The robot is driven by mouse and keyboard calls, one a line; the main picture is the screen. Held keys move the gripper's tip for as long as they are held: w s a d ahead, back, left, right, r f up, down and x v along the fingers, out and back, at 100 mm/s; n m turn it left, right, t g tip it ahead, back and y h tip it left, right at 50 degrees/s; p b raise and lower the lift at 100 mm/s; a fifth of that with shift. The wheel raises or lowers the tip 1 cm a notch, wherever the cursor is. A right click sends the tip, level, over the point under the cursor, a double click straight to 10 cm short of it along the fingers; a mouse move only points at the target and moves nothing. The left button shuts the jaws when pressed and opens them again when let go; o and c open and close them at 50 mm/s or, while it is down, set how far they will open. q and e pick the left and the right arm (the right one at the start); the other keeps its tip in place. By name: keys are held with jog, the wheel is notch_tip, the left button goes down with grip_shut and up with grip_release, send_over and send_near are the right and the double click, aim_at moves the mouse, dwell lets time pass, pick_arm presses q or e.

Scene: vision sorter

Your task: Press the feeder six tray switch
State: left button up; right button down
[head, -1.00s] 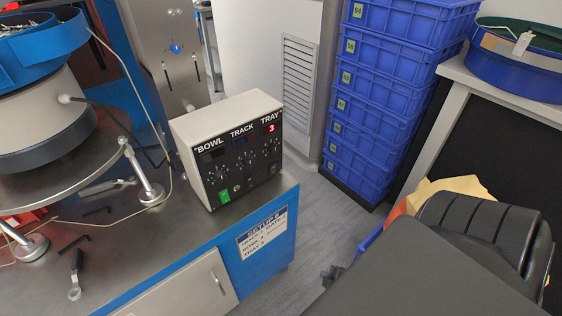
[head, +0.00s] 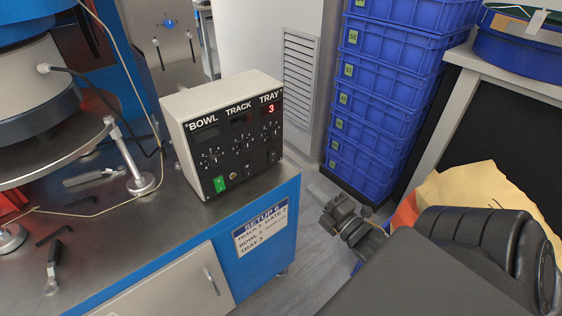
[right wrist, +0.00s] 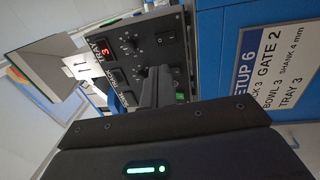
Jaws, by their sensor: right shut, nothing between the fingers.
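The cream control box (head: 221,135) stands on the bench corner, its black front panel marked BOWL, TRACK and TRAY. A red 3 shows on the TRAY display (head: 271,109); the display also shows in the right wrist view (right wrist: 104,52). The dark tray switch (head: 272,157) is at the panel's lower right; it shows as a black rocker in the right wrist view (right wrist: 173,21). The green switch (head: 219,184) is at lower left. My right gripper (head: 340,212) is shut and empty, right of the box and apart from it. My left gripper is out of view.
A SETUP 6 card (head: 261,229) on the blue bench side reads TRAY 3. Stacked blue crates (head: 377,94) stand behind my right gripper. Open floor separates bench and crates.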

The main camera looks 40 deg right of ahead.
aim_at(274, 153)
jog(key=w, duration=0.4)
jog(key=w+r, duration=0.1)
jog(key=w, duration=0.7)
jog(key=shift+w+d+r, duration=0.15)
jog(key=shift+w+r, duration=0.1)
jog(key=shift+w, duration=0.15)
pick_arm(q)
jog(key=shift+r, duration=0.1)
pick_arm(e)
jog(key=shift+w, duration=0.55)
jog(key=shift+r, duration=0.1)
jog(key=p, duration=0.3)
jog(key=shift+w+r+g, duration=0.2)
jog(key=shift+r+g, duration=0.15)
jog(key=shift+g, duration=0.05)
jog(key=shift+f, duration=0.1)
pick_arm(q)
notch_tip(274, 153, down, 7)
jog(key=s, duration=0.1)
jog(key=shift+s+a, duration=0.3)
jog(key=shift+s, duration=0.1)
